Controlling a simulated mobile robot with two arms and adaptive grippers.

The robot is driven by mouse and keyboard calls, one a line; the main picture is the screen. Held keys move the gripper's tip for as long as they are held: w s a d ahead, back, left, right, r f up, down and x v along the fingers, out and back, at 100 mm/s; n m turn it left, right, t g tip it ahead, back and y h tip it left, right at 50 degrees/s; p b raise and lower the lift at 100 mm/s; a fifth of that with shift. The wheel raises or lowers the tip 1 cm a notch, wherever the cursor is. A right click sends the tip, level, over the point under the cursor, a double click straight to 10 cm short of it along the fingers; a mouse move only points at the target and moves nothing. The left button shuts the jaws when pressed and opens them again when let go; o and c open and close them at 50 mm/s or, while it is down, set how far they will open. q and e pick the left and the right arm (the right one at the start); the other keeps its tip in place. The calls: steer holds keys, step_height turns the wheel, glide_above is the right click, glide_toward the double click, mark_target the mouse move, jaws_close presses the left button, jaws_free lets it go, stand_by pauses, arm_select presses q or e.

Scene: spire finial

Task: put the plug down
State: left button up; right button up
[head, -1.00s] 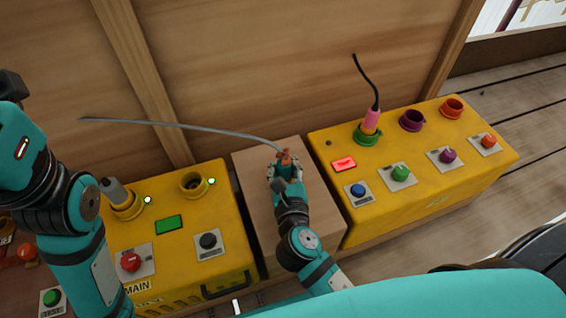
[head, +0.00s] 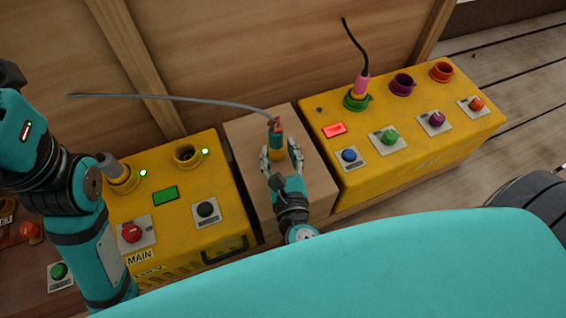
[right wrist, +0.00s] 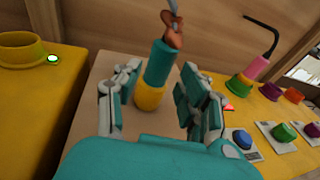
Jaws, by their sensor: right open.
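The plug (head: 276,139) stands upright on the wooden block (head: 246,128) between the two yellow boxes. It has a yellow base, a teal body and an orange-brown top with a grey cable leading off to the left. In the right wrist view the plug (right wrist: 157,72) stands between the spread fingers, with a gap on each side. My right gripper (head: 281,153) is open, just on the near side of the plug. My left arm shows at the left edge of the head view, but its gripper fingers are not in view.
The left yellow box (head: 188,229) has two sockets, a green display, and red and black buttons. The right yellow box (head: 415,165) has green, purple and orange sockets and several buttons. A pink plug (head: 361,85) sits in its green socket. A wooden wall stands behind.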

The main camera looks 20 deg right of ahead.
steer(key=v, duration=0.5)
steer(key=shift+s+p, duration=0.1)
steer(key=shift+p, duration=0.25)
